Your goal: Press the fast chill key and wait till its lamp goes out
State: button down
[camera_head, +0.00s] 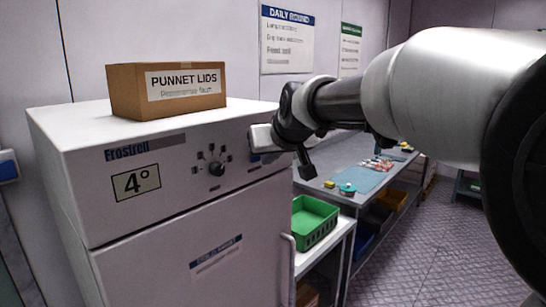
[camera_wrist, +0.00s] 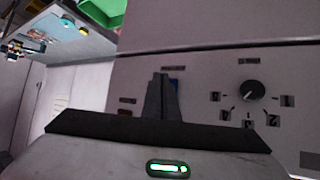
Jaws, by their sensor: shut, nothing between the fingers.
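The white chiller (camera_head: 190,235) has a front panel with a 4° display (camera_head: 136,183) and a dark knob (camera_head: 216,168), which also shows in the wrist view (camera_wrist: 250,90). A small blue key (camera_wrist: 174,86) sits on the panel, partly hidden behind my gripper (camera_wrist: 160,76). Its label is too small to read. My gripper is shut and empty, its fingertips at the key; I cannot tell whether they touch it. A small dark brownish patch (camera_wrist: 125,112) lies under another label; I cannot tell whether it is a lamp. No lit lamp is clear on the panel.
A PUNNET LIDS box (camera_head: 168,90) stands on top of the chiller. A green crate (camera_head: 314,222) sits on a white stand to its right. A grey bench (camera_head: 345,150) with small items runs beyond.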

jog(key=shift+w+a, duration=0.1)
jog(key=shift+w+a, duration=0.2)
jog(key=shift+a, duration=0.05)
jog(key=shift+w+a+p, duration=0.25)
jog(key=shift+a+p, duration=0.05)
jog(key=shift+a, duration=0.05)
dwell(0.8)
jog(key=shift+d, duration=0.1)
jog(key=shift+s+d+b, duration=0.5)
jog(key=shift+s+d, duration=0.05)
jog(key=shift+d, duration=0.05)
jog(key=shift+s+d+b, duration=0.75)
jog(key=shift+d+b, duration=0.05)
jog(key=shift+d, duration=0.2)
jog(key=shift+s+d+b, duration=0.75)
jog(key=shift+d+b, duration=0.05)
jog(key=shift+d, duration=0.2)
